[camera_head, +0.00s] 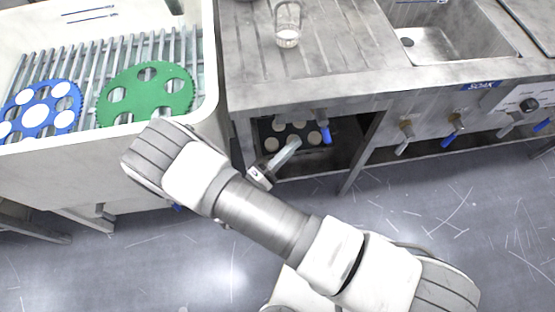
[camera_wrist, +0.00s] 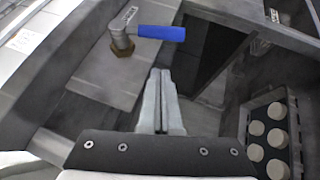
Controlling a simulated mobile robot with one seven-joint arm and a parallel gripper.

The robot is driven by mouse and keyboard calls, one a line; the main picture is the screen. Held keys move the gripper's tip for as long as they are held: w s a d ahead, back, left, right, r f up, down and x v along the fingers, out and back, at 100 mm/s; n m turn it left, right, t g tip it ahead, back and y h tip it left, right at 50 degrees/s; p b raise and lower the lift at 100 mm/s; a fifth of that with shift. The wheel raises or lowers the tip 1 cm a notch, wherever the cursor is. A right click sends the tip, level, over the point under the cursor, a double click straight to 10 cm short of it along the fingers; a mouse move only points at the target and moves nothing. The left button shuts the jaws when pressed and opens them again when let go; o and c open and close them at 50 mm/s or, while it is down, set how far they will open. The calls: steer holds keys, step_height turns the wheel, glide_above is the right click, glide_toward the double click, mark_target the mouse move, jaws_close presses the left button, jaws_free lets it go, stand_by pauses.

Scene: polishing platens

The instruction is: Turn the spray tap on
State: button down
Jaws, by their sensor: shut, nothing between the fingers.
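A tap with a blue lever (camera_head: 326,132) is on the front of the grey bench, with its lever hanging down. In the wrist view a tap with a blue lever (camera_wrist: 160,33) and a brass fitting is just beyond my fingertips; it looks like the same tap. Its lever points right there, and its small label is too small to read. My gripper (camera_head: 296,144) is shut and empty, a little to the left of and below this tap, apart from it. In the wrist view the closed fingertips (camera_wrist: 160,73) are below the lever, with a gap between.
A rack of round pale discs (camera_head: 291,134) sits under the bench, near my gripper. Further taps (camera_head: 453,127) are to the right, beside a "SOAK" label (camera_head: 481,85). A white sink (camera_head: 70,170) with green and blue carriers is at left. A glass (camera_head: 287,25) stands on the bench.

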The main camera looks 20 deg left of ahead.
mark_target(326, 140)
steer(key=shift+w+d+r, duration=0.25)
steer(key=shift+w+d, duration=0.1)
steer(key=shift+d, duration=0.3)
steer(key=shift+w+d+r, duration=0.2)
steer(key=shift+w+d, duration=0.2)
steer(key=shift+d, duration=0.3)
steer(key=shift+w+d+r, duration=0.25)
steer(key=shift+w+d, duration=0.1)
steer(key=shift+d, duration=0.3)
steer(key=shift+w+d+f, duration=0.15)
steer(key=shift+w+d, duration=0.1)
steer(key=shift+d, duration=0.15)
steer(key=shift+w+d+f+n+t+b, duration=0.1)
steer(key=shift+w+d+n+t+b, duration=0.2)
steer(key=shift+d+n+t+b, duration=0.15)
steer(key=shift+w+d+f+n+t+b, duration=0.1)
steer(key=shift+w+d+n+t+b, duration=0.2)
steer(key=shift+d, duration=0.25)
steer(key=shift+w+d+r, duration=0.2)
steer(key=shift+d, duration=0.05)
steer(key=shift+n+t, duration=0.55)
steer(key=shift+w+d+r+p, duration=0.35)
steer(key=shift+d+r+p, duration=0.15)
steer(key=shift+d, duration=0.1)
steer(key=shift+w+d+r+p, duration=0.4)
steer(key=shift+d+p, duration=0.15)
steer(key=shift+d, duration=0.1)
steer(key=shift+w+d+r+p, duration=0.4)
steer(key=shift+d+p, duration=0.1)
steer(key=shift+d, duration=0.1)
